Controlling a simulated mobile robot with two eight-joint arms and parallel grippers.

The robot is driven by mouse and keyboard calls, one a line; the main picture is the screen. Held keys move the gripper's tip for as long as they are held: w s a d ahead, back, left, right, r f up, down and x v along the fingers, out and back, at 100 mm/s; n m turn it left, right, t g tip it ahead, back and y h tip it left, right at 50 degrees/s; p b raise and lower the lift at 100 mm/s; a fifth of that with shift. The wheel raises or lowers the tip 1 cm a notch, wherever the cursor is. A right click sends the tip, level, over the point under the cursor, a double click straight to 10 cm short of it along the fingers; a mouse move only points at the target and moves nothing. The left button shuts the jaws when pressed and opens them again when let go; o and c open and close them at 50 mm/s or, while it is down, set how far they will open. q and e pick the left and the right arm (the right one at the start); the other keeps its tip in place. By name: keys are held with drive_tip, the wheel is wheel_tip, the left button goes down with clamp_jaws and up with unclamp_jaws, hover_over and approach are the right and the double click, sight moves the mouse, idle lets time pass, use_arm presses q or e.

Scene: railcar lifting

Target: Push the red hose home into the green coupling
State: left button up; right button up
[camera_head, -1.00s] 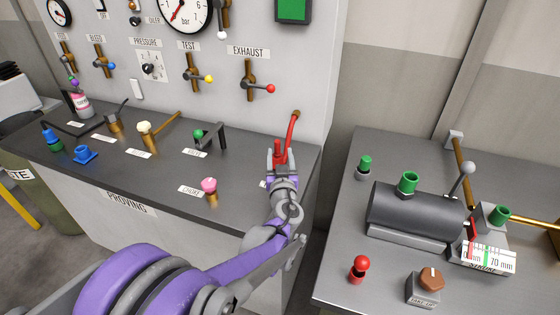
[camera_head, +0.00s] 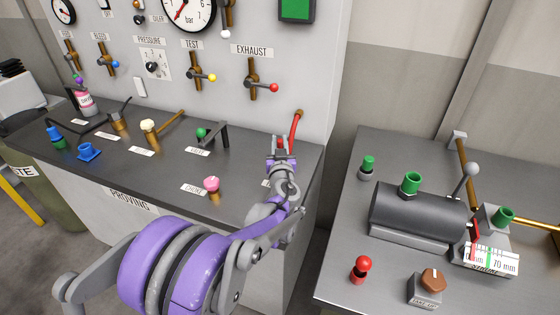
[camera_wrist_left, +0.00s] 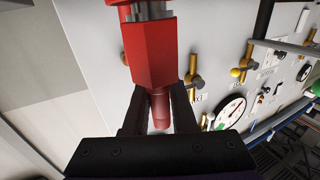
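My left gripper (camera_head: 281,148) is over the right end of the left bench. Its fingers are closed around the red hose (camera_head: 296,125), which rises behind them. In the left wrist view, a red hexagonal fitting on the hose (camera_wrist_left: 155,52) sits between the fingertips (camera_wrist_left: 158,92), with a narrower red end below it. Green fittings show on the right bench: a cup on top of the dark cylinder (camera_head: 411,182), one on the block at its right (camera_head: 502,217), and a small one behind (camera_head: 368,163). I cannot tell which is the coupling. My right gripper is out of view.
The dark cylinder (camera_head: 412,215) fills much of the right bench (camera_head: 335,255), with a grey-knobbed lever behind. A red knob (camera_head: 361,267) and a brown knob (camera_head: 433,279) stand in front. A gap separates the benches. The valve panel (camera_head: 305,75) stands behind the left bench.

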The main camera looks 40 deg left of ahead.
use_arm(q)
clamp_jaws()
